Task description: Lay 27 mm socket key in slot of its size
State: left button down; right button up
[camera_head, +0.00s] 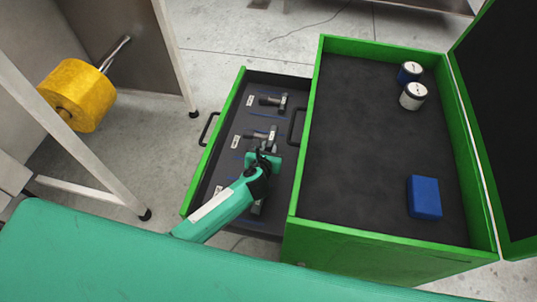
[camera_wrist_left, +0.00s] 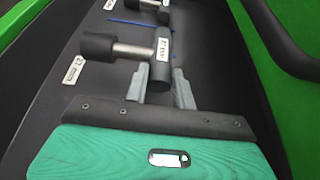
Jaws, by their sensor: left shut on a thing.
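My left gripper (camera_head: 263,152) is over the open green drawer (camera_head: 212,150). The key has a black round end pointing left and a white label that seems to read 27 mm. That end lies beside a white drawer label (camera_wrist_left: 75,69), which also seems to read 27. The key also shows in the head view (camera_head: 255,134). It is at or just above the drawer floor; I cannot tell whether it touches.
Another key (camera_head: 275,101) lies in the far slot, and one (camera_head: 257,208) is partly hidden by my arm. Blue lines divide the slots. On the green cabinet top (camera_head: 350,150) are two round canisters (camera_head: 412,96) and a blue block (camera_head: 424,197). A yellow roll (camera_head: 77,95) hangs left.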

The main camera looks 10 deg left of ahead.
pick_arm(q)
jog(key=shift+f+b, duration=0.35)
jog(key=shift+f, duration=1.55)
jog(key=shift+f, duration=0.15)
jog(key=c, duration=1.2)
grip_release()
jog(key=shift+o, duration=0.2)
jog(key=shift+r, duration=0.25)
jog(key=shift+s, duration=0.4)
jog(key=v, duration=1.1)
jog(key=shift+s+r, duration=0.1)
jog(key=shift+r, duration=0.05)
